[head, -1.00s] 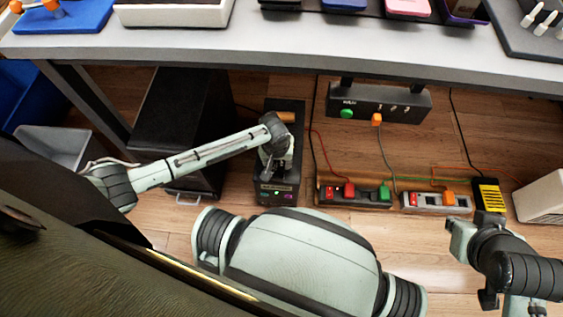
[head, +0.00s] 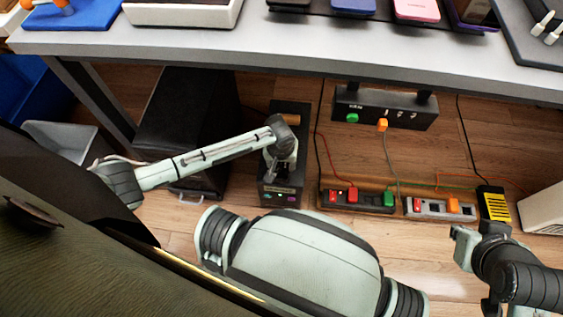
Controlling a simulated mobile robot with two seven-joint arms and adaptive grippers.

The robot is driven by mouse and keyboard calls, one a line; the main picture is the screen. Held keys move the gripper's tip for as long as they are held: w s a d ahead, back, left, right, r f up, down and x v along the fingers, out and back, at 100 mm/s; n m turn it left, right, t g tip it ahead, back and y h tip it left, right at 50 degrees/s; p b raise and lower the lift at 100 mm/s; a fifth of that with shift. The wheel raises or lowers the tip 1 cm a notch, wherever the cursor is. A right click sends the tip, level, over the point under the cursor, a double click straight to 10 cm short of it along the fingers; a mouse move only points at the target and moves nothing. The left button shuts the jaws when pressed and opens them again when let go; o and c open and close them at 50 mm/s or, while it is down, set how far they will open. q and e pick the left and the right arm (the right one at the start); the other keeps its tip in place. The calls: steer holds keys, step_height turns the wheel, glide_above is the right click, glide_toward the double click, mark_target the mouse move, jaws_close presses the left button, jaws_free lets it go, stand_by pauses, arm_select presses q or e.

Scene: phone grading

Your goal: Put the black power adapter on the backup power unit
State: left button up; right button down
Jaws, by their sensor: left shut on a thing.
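The backup power unit appears to be the tall black box (head: 297,111) on the floor under the table, with a small display and coloured buttons low on its front. My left gripper (head: 274,172) is over the front part of this box and points down. It is shut on a small dark thing, which I take for the black power adapter; it is mostly hidden and blends with the black box. I cannot tell whether it touches the box. My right gripper (head: 482,233) is at the lower right, mostly hidden by its own arm, beside a black and yellow box (head: 494,207).
Power strips with coloured plugs (head: 358,199) (head: 438,208) lie right of the unit. A dark cabinet (head: 187,120) stands left of the unit. The table edge (head: 300,60) overhangs the back.

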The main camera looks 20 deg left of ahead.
arm_select(q)
steer(key=shift+f, duration=0.3)
steer(key=o, duration=1.3)
steer(key=shift+o, duration=0.2)
step_height(320, 180, up, 12)
steer(key=s, duration=0.1)
steer(key=shift+s+d, duration=0.25)
steer(key=shift+s, duration=0.1)
steer(key=shift+f, duration=0.1)
